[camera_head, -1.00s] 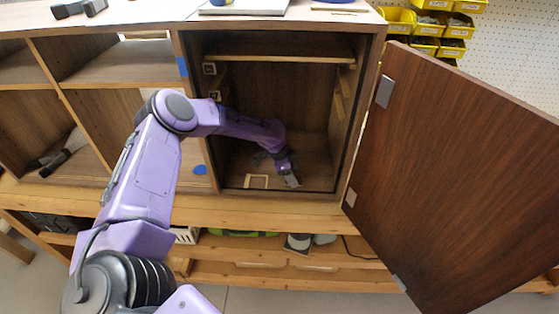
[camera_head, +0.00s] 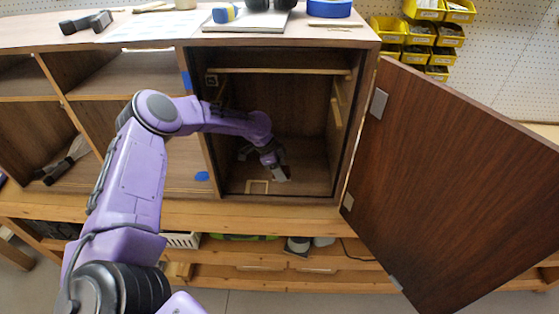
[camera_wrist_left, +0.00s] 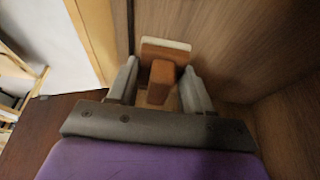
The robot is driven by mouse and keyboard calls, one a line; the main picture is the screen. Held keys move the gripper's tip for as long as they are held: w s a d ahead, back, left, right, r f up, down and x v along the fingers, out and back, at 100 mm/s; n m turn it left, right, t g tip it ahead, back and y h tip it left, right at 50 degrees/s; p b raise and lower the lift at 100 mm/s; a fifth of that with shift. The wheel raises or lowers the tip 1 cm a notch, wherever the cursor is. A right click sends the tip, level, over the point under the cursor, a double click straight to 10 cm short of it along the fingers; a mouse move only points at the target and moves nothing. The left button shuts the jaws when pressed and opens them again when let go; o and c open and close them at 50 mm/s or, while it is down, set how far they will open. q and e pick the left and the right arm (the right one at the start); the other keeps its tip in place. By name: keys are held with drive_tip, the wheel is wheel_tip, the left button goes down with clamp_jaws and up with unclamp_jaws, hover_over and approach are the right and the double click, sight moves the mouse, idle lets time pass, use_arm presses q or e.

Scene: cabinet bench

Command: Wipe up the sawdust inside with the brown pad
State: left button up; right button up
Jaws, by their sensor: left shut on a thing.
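My left gripper (camera_head: 281,174) reaches through the open cabinet front and is low inside, close to the cabinet floor (camera_head: 312,182). In the left wrist view its two fingers (camera_wrist_left: 157,86) are shut on the block-shaped handle of the brown pad (camera_wrist_left: 165,52). The pad has a pale layer along its far edge and is close to a wooden wall. In the head view the pad is mostly hidden by the gripper. I cannot make out sawdust on the cabinet floor. My right gripper is not in view.
The cabinet door (camera_head: 455,180) stands wide open to the right. A small light wooden frame (camera_head: 257,187) is at the cabinet's front floor edge. A shelf (camera_head: 280,71) spans the upper cabinet. Yellow bins (camera_head: 417,40) hang at the back right. Tools lie in the left compartment.

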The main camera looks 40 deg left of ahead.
use_arm(q)
drive_tip(key=shift+a+r+p, duration=0.1)
drive_tip(key=shift+r+p, duration=0.65)
drive_tip(key=shift+r, duration=0.6)
